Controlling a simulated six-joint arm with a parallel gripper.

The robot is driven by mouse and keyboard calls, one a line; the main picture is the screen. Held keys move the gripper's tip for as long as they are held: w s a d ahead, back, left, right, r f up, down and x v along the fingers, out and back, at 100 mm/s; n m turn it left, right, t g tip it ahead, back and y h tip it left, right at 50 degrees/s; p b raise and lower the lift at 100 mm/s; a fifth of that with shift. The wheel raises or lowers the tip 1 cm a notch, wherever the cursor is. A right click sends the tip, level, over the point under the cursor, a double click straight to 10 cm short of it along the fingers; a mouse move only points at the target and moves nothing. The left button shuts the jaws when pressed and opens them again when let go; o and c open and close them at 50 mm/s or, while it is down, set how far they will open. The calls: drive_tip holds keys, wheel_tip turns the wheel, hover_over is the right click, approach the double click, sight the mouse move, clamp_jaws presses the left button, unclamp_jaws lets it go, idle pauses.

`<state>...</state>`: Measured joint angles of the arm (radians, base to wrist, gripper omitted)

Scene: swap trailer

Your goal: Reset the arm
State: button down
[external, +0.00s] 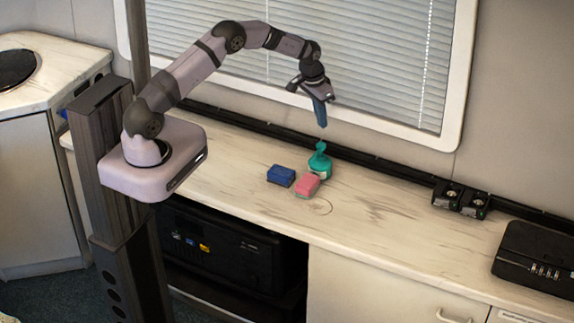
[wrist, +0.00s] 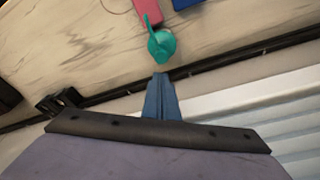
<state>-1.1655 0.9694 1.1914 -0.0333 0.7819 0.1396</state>
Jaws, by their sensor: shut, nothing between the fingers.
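My gripper (external: 322,117) is shut and empty, its blue fingers pointing down in the air above the counter near the window. The closed fingers also show in the wrist view (wrist: 161,80). A teal bottle with a pump top (external: 319,163) stands on the counter below my gripper; it also shows in the wrist view (wrist: 162,46). A pink sponge (external: 306,185) lies beside the bottle, and a blue sponge (external: 281,175) lies to its left. Both show only in part at the top of the wrist view, the pink one (wrist: 147,10) left of the blue one (wrist: 186,4).
The counter (external: 400,228) is clear right of the sponges. A black rail (external: 375,168) runs along its back below the window blinds (external: 375,60). Black devices (external: 460,198) and a black case (external: 535,253) sit at the right. A stove (external: 15,68) is at far left.

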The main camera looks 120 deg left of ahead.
drive_tip(key=shift+r, duration=0.15)
idle(0.4)
drive_tip(key=s+d+f+n+g+h, duration=0.15)
drive_tip(key=s+d+f, duration=0.25)
drive_tip(key=d, duration=0.5)
drive_tip(key=s+d+f+m+g+h, duration=0.1)
drive_tip(key=s+d+f+h, duration=0.2)
drive_tip(key=d, duration=0.7)
drive_tip(key=d+r+m+g, duration=0.1)
drive_tip(key=d+r+m, duration=0.3)
drive_tip(key=d, duration=0.8)
drive_tip(key=d+r+m, duration=0.2)
drive_tip(key=d+r, duration=0.3)
drive_tip(key=d, duration=0.6)
drive_tip(key=w+d+r+m+t+y, duration=0.1)
drive_tip(key=w+d+r+m, duration=0.1)
drive_tip(key=d, duration=0.4)
drive_tip(key=w+d+r+m+t+y, duration=0.1)
drive_tip(key=w+d+r+m, duration=0.2)
drive_tip(key=d+r+m, duration=0.1)
drive_tip(key=shift+w+d+r, duration=0.2)
drive_tip(key=shift+d+r, duration=0.2)
drive_tip(key=shift+d, duration=0.45)
